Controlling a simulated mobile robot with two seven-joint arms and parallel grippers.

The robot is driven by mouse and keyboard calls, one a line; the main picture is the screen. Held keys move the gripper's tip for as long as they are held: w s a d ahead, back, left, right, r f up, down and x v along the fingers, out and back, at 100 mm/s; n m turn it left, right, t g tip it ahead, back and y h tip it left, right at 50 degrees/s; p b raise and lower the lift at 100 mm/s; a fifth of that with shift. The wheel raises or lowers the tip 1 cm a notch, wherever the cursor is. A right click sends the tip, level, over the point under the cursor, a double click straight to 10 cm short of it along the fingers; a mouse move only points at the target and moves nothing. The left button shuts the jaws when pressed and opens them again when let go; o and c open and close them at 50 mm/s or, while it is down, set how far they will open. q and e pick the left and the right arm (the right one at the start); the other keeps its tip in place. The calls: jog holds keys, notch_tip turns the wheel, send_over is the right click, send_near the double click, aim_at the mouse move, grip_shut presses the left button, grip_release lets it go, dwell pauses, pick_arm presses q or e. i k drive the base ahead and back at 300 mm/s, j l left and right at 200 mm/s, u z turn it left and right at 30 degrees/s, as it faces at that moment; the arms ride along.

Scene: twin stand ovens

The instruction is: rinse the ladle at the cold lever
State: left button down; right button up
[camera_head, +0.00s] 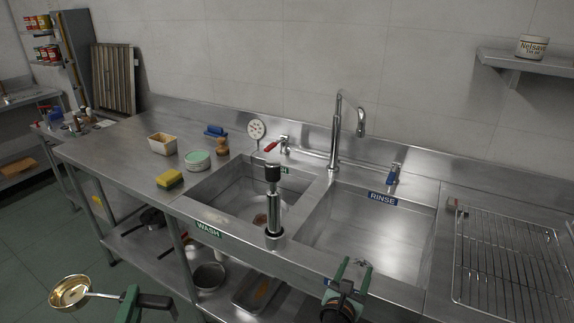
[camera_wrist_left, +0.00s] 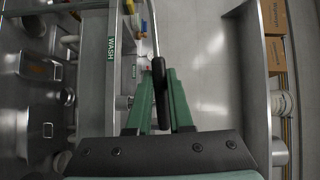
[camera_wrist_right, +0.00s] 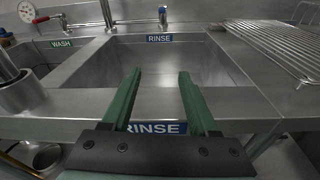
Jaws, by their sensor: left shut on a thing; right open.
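The ladle's gold-coloured bowl (camera_head: 70,292) is at the lower left in the head view, out over the floor in front of the sink bench. My left gripper (camera_head: 132,300) is shut on its handle, which shows dark between the green fingers in the left wrist view (camera_wrist_left: 160,92). The cold lever (camera_head: 394,173) is blue and stands behind the rinse basin (camera_head: 370,235); it also shows in the right wrist view (camera_wrist_right: 163,15). The tall tap (camera_head: 336,130) has its spout towards the rinse side; I see no water running. My right gripper (camera_head: 354,268) is open and empty at the rinse basin's front edge.
A red lever (camera_head: 272,146) is behind the wash basin (camera_head: 235,195). An upright metal cylinder with a black top (camera_head: 273,205) stands at the front edge between basins. A wire rack (camera_head: 515,260) lies right. A sponge (camera_head: 169,179) and tubs are on the left counter.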

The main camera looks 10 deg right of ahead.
aim_at(396, 164)
jog(key=i+l, duration=0.8)
jog(key=l, duration=0.1)
